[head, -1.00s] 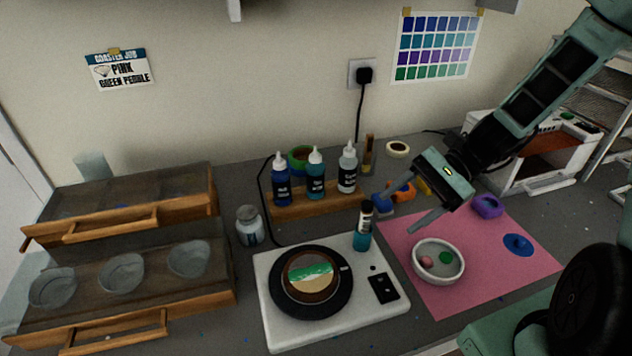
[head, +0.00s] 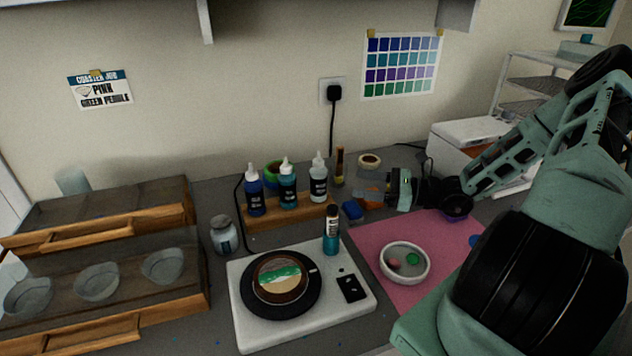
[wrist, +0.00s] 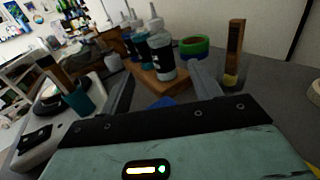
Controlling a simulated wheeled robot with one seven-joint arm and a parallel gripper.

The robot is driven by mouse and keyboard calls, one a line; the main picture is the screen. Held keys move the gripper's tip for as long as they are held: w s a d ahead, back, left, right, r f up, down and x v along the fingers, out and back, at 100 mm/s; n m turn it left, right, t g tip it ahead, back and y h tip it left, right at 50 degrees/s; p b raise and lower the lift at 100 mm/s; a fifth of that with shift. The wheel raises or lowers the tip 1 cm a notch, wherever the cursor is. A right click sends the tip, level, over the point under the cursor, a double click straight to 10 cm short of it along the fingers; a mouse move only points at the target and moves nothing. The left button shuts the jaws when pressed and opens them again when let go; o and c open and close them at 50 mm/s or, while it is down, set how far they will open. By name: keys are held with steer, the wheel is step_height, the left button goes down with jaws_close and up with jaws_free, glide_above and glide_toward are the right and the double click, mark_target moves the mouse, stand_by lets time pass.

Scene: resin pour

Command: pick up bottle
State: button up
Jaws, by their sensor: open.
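Three nozzle bottles with black labels stand in a wooden rack (head: 290,217): a dark blue bottle (head: 254,192), a teal bottle (head: 288,186) and a clear whitish bottle (head: 318,181). In the wrist view the whitish bottle (wrist: 160,57) is nearest, ahead and between my fingers' lines, not held. A separate teal bottle with a dark cap (head: 331,236) stands at the white plate's back right corner; it also shows in the wrist view (wrist: 78,98). My gripper (head: 364,188) is open and empty, right of the rack, its fingers (wrist: 163,72) spread toward it.
A white plate (head: 245,331) bears a black turntable with a round coaster. A pink mat (head: 455,240) holds a white bowl (head: 404,280). A wooden-topped vial (wrist: 235,60) and a green tape roll (wrist: 194,46) stand close by. Wooden trays (head: 95,300) with cups fill the left.

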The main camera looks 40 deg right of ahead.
mark_target(318, 181)
steer(key=p+x, duration=0.1)
steer(key=x, duration=0.5)
steer(key=shift+f+p+x, duration=0.2)
steer(key=shift+p+x, duration=0.15)
steer(key=shift+x, duration=0.65)
steer(key=shift+f+p+x, duration=0.2)
steer(key=shift+p+x, duration=0.2)
steer(key=shift+x, duration=0.55)
steer(key=shift+f+p+x, duration=0.2)
steer(key=shift+p+x, duration=0.15)
steer(key=shift+x, duration=0.65)
steer(key=shift+d, duration=0.1)
steer(key=c, duration=1.2)
steer(key=shift+o, duration=0.2)
step_height(318, 181, up, 10)
steer(key=shift+r+b, duration=0.1)
steer(key=shift+b, duration=0.6)
